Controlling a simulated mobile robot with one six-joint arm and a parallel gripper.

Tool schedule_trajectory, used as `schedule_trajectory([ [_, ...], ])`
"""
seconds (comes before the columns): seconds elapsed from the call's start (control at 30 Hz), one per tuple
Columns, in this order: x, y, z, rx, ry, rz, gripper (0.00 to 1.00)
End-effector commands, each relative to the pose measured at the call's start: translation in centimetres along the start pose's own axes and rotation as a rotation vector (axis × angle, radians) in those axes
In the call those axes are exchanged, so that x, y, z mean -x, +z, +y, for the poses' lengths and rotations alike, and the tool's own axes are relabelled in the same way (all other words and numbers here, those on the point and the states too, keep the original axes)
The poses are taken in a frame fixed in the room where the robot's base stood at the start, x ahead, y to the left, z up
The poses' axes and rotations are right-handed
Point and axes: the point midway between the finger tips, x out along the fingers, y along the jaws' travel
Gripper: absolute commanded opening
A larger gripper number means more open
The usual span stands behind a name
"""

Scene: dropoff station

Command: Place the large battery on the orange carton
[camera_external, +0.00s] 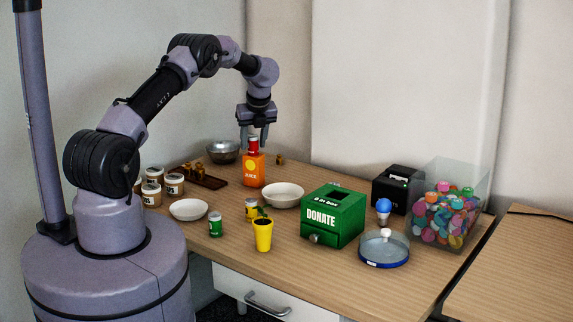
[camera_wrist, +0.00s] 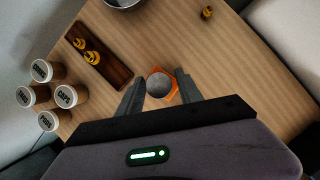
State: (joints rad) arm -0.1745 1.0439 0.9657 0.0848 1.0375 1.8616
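A red battery (camera_external: 253,147) stands upright at the top of the orange carton (camera_external: 253,171), apparently resting on it. In the wrist view its round grey end (camera_wrist: 159,84) shows from above, with orange carton edges (camera_wrist: 172,94) around it. My gripper (camera_external: 255,148) points down over the carton, its fingers on either side of the battery. In the wrist view narrow gaps show between the fingers and the battery, so my gripper (camera_wrist: 160,76) looks open around it. The battery's contact with the carton is not clearly visible.
A wooden tray (camera_external: 207,181), a metal bowl (camera_external: 222,151) and a white bowl (camera_external: 283,194) stand near the carton. Lidded jars (camera_external: 152,192), another white bowl (camera_external: 188,209), a green can (camera_external: 215,224), a yellow pot (camera_external: 262,235) and a green donation box (camera_external: 332,216) stand farther off.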

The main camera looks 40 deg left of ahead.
Motion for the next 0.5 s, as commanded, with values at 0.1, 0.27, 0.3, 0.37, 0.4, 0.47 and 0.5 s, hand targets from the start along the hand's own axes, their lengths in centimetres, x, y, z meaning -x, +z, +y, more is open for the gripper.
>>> schedule_trajectory([
  [0.1, 0.0, 0.0, 0.0, 0.000, 0.000, 0.000, 0.51],
  [0.27, 0.0, 0.0, 0.0, 0.000, 0.000, 0.000, 0.51],
  [0.3, 0.1, 0.1, 0.0, 0.000, 0.000, 0.000, 0.51],
  [0.37, 0.6, 0.2, 0.0, 0.000, 0.000, -0.001, 0.51],
  [0.4, 1.3, 0.3, 0.0, 0.000, -0.001, -0.001, 0.51],
  [0.47, 2.9, 0.3, 0.0, 0.000, -0.001, -0.002, 0.51],
  [0.5, 4.1, 0.4, -0.1, 0.000, -0.002, -0.002, 0.51],
])
